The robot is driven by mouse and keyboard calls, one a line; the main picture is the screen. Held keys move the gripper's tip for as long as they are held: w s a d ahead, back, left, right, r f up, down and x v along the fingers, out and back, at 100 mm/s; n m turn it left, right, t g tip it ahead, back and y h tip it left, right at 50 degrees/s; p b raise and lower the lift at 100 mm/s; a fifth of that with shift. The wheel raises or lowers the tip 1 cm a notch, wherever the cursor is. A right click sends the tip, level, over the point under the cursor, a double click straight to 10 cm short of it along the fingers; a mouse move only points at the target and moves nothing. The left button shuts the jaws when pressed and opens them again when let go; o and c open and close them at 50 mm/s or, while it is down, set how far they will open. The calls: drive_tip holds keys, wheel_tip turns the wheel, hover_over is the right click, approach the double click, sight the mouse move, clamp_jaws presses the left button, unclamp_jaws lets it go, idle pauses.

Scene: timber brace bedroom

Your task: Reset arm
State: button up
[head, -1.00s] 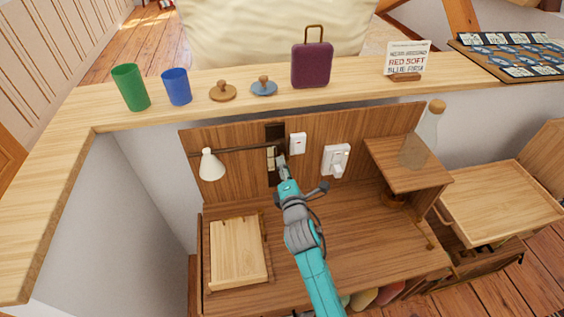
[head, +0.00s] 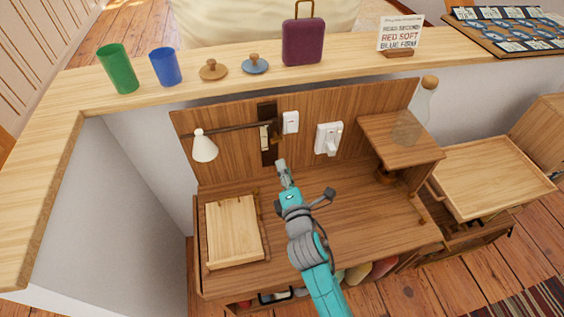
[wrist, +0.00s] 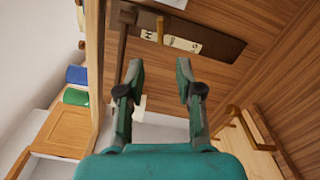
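My gripper (head: 283,168) is in front of the desk's wooden back panel, above the desk top. In the wrist view my gripper (wrist: 160,70) has its two fingers apart, with nothing between them. A dark plate (head: 268,152) with a pale label is on the back panel, just above and left of my gripper in the head view. The wrist view shows this dark plate (wrist: 215,45) beyond the fingertips, with a small brass lever (wrist: 160,30). My teal arm reaches up from the lower edge of the head view.
A white lamp (head: 204,147) hangs left of the plate. White switches (head: 328,139) are to its right. A small shelf (head: 400,140) bears a glass bottle (head: 412,126). A wooden box (head: 233,230) lies on the desk's left. Cups, lids and a purple case (head: 303,42) stand on the ledge above.

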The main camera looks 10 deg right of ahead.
drive_tip(key=s+d+f+m+g, duration=0.1)
drive_tip(key=s+f+m, duration=0.2)
drive_tip(key=s, duration=0.5)
drive_tip(key=s+d+f+m+y, duration=0.1)
drive_tip(key=s+d+f+m, duration=0.15)
drive_tip(key=s, duration=0.55)
drive_tip(key=s+d+f+m+g, duration=0.15)
drive_tip(key=s+m, duration=0.25)
drive_tip(key=s, duration=0.4)
drive_tip(key=s+r+m, duration=0.3)
drive_tip(key=s+m, duration=0.3)
drive_tip(key=s, duration=0.4)
drive_tip(key=s+d+r+m+h, duration=0.1)
drive_tip(key=s+r+m, duration=0.2)
drive_tip(key=s+m, duration=0.3)
drive_tip(key=s, duration=0.4)
drive_tip(key=shift+s+d+g, duration=0.15)
drive_tip(key=shift+d+g, duration=0.15)
drive_tip(key=shift+g, duration=0.05)
